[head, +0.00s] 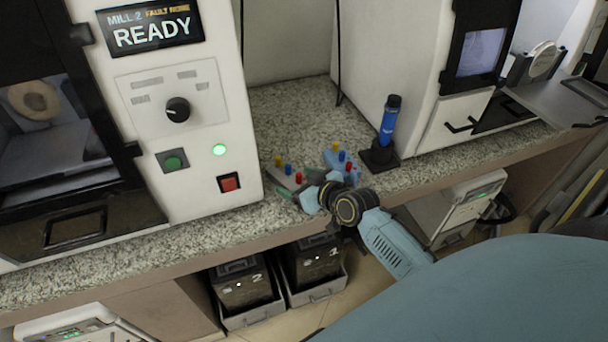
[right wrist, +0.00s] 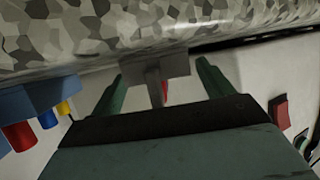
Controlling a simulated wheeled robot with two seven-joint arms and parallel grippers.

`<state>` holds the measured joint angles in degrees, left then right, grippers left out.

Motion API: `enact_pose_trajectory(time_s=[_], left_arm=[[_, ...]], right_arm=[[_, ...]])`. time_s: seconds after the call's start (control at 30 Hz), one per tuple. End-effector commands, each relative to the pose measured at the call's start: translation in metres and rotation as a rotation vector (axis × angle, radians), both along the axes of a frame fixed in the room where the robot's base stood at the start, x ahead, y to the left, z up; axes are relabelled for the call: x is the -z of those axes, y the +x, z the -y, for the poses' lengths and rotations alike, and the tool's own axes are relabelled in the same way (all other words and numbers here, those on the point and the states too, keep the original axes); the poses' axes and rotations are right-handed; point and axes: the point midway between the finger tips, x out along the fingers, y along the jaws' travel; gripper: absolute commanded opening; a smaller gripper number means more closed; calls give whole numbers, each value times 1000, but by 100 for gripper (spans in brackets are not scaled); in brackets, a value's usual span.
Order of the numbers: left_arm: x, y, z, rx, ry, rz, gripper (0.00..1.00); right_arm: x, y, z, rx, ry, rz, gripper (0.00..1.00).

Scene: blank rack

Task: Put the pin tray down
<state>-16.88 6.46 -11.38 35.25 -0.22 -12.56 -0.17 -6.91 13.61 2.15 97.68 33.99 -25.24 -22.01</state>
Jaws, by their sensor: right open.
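A grey pin tray (head: 287,181) with yellow, blue and red pins rests on the speckled counter near its front edge. My right gripper (head: 312,188) is right beside it, at the counter edge. In the right wrist view, my right gripper (right wrist: 160,70) has its two fingers spread, with a grey T-shaped part (right wrist: 155,72) between them and visible gaps on both sides. That part appears to belong to the grey tray; a bit of red shows behind it. My left gripper is not in view.
A light-blue pin tray (head: 336,160) with coloured pins sits just behind, also visible in the wrist view (right wrist: 40,100). A blue cylinder on a black stand (head: 388,125) is to its right. The mill (head: 180,95) stands left. Counter behind the trays is clear.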

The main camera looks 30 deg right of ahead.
Motion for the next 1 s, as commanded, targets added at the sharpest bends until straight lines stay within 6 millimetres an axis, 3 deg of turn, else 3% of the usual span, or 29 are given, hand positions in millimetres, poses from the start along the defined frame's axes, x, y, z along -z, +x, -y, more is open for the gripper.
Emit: enact_pose_trajectory(time_s=[0.17, 0.6, 0.8, 1.0], left_arm=[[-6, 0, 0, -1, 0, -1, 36], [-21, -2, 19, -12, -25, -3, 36], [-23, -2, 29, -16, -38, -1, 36], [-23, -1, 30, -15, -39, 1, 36]], right_arm=[[-8, -15, 3, 0, -1, -2, 80], [-40, -91, 14, -1, -2, -2, 80], [-47, -107, 17, 0, 0, 1, 80], [-48, -110, 17, 0, 1, 1, 80]])
